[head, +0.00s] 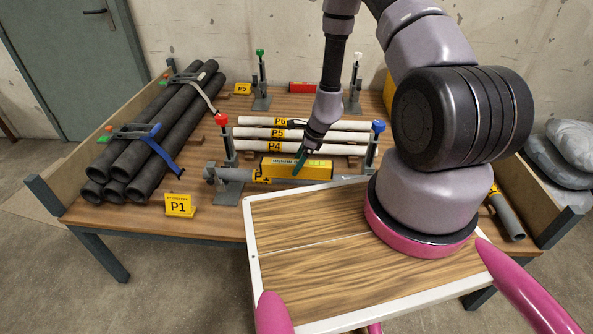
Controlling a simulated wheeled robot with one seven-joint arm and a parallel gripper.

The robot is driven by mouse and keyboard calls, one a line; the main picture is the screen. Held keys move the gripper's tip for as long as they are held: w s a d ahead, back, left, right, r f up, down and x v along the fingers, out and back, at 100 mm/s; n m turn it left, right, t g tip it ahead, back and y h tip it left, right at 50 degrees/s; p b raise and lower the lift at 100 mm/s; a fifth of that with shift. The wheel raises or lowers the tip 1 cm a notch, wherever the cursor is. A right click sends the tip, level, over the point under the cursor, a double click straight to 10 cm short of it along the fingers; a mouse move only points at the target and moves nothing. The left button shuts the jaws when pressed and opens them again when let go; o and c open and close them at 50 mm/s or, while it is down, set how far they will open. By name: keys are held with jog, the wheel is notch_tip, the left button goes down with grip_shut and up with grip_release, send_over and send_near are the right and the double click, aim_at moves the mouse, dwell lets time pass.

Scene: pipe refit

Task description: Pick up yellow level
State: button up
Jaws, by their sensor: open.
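The yellow level (315,169) lies lengthwise along the grey pipe (232,174) near the front of the workbench, apparently resting on it. My gripper (299,164) reaches down from above and is open, with its teal fingertip in front of the level's middle. The gripper and arm hide a small part of the level. From this one view I cannot tell whether the fingers touch the level or stand around it.
White pipes (265,133) lie just behind the level. Stands with a red knob (221,119) and a blue knob (378,126) flank it. Black pipes (150,140) are stacked at left. A yellow P1 sign (180,205) stands in front. A wood-topped tray (300,225) is nearest me.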

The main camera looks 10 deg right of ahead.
jog(key=shift+a+f, duration=0.25)
jog(key=shift+f, duration=0.35)
grip_shut()
jog(key=shift+w, duration=0.1)
jog(key=shift+r, duration=0.15)
